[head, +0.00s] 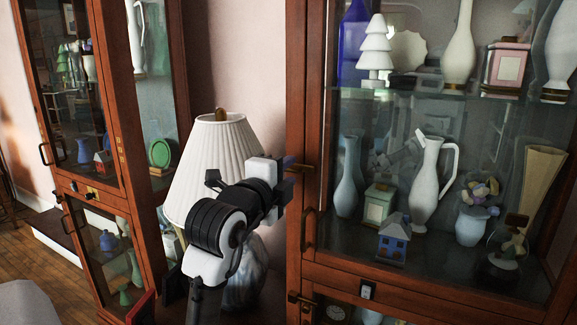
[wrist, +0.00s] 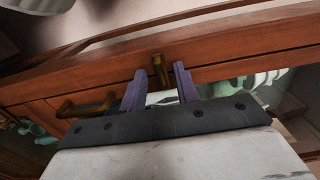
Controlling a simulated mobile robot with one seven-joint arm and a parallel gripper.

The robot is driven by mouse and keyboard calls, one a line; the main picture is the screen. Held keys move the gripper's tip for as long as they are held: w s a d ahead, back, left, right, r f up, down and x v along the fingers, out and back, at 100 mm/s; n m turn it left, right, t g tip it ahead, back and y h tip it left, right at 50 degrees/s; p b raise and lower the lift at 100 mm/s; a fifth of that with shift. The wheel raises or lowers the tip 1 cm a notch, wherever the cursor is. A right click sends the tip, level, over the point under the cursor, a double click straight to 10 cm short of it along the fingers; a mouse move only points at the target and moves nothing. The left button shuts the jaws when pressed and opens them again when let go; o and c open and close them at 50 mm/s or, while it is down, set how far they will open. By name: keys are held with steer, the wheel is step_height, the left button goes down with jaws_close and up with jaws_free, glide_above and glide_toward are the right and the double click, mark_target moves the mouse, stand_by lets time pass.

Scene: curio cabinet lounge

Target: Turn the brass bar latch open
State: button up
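The brass bar latch (head: 301,168) sits on the wooden door frame of the right cabinet, above that door's handle. It also shows in the wrist view (wrist: 160,71), as a short bar pointing toward my gripper. My gripper (head: 286,165) is at the latch, its purple fingers (wrist: 160,80) apart, one on each side of the bar. Thin gaps show between the bar and both fingers. In the head view the gripper body partly hides the fingertips, so contact with the frame is unclear there.
A curved door handle (head: 307,229) is below the latch; it shows left of the fingers in the wrist view (wrist: 86,105). Another latch (head: 298,299) is lower down. A pleated lamp (head: 208,150) stands behind my arm. Glass shelves (head: 440,95) hold vases and figurines.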

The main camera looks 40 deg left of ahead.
steer(key=shift+w+a, duration=0.15)
steer(key=shift+w, duration=0.35)
jaws_close()
